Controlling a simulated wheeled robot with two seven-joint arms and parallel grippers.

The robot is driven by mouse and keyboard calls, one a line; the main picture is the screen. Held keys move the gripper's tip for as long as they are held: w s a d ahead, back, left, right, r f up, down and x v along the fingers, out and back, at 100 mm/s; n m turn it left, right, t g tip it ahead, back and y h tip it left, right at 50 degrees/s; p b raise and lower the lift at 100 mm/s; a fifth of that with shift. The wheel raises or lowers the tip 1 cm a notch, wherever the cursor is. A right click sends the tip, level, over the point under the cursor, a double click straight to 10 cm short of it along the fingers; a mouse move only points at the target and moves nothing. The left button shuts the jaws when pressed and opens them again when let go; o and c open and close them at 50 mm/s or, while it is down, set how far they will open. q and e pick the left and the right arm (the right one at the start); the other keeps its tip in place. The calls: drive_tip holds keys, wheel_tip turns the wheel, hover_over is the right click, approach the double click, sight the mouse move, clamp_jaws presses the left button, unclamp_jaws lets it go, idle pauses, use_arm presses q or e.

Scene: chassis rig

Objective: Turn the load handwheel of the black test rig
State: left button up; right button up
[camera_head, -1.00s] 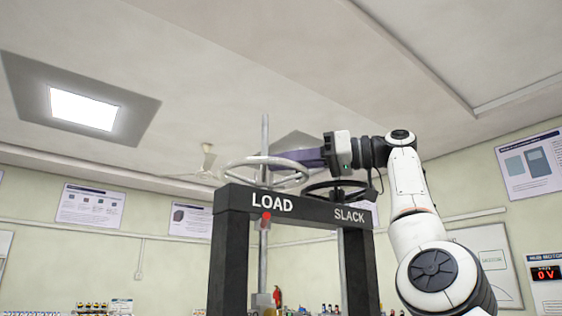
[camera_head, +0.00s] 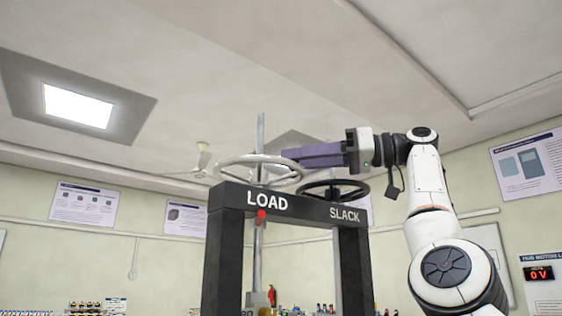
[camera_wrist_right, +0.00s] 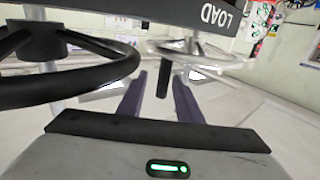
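The black test rig (camera_head: 227,250) is a frame with LOAD and SLACK printed on its top beam. The pale load handwheel (camera_head: 231,161) sits above the LOAD end; it also shows in the right wrist view (camera_wrist_right: 212,60). My right gripper (camera_head: 286,155) reaches in from the right at the load wheel's right rim. In the right wrist view its two purple fingers (camera_wrist_right: 161,76) are apart. A dark upright handle (camera_wrist_right: 163,84) at the wheel's rim shows between them, with gaps on both sides. The fingers hide this handle in the head view. My left gripper is out of view.
The black slack handwheel (camera_head: 333,195) lies just below and right of my right gripper; it is large and close in the right wrist view (camera_wrist_right: 98,78). A pale vertical rod (camera_head: 261,133) rises through the load wheel.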

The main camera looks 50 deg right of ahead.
drive_tip(key=shift+v, duration=2.65)
